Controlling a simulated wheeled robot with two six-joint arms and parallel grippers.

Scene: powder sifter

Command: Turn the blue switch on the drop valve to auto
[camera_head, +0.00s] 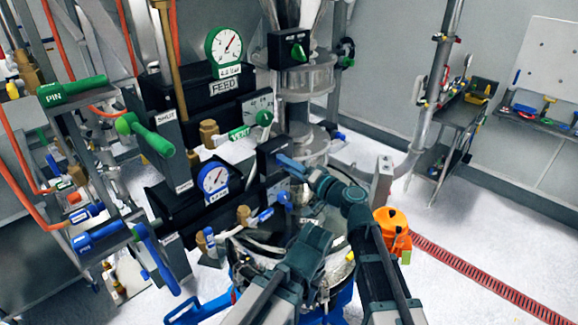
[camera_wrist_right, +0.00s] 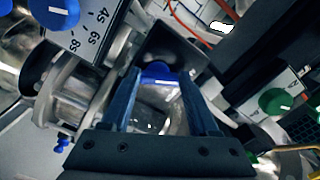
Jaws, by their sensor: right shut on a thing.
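The drop valve is a black box (camera_head: 270,152) on the side of the clear sifter column, in the middle of the head view. In the right wrist view the dark box (camera_wrist_right: 172,42) is straight ahead, with the blue switch (camera_wrist_right: 156,73) on its face. My right gripper (camera_head: 282,160) reaches the box and is shut on the blue switch, with a blue finger on each side of it. In the head view the fingers hide the switch. Its setting and the auto label cannot be read.
A blue-rimmed gauge (camera_head: 214,179) and a green-rimmed gauge (camera_head: 224,45) stand to the left, with a green vent handle (camera_head: 246,129). Another black box with a green switch (camera_head: 298,50) is higher on the column. An orange container (camera_head: 393,230) stands right of my arm.

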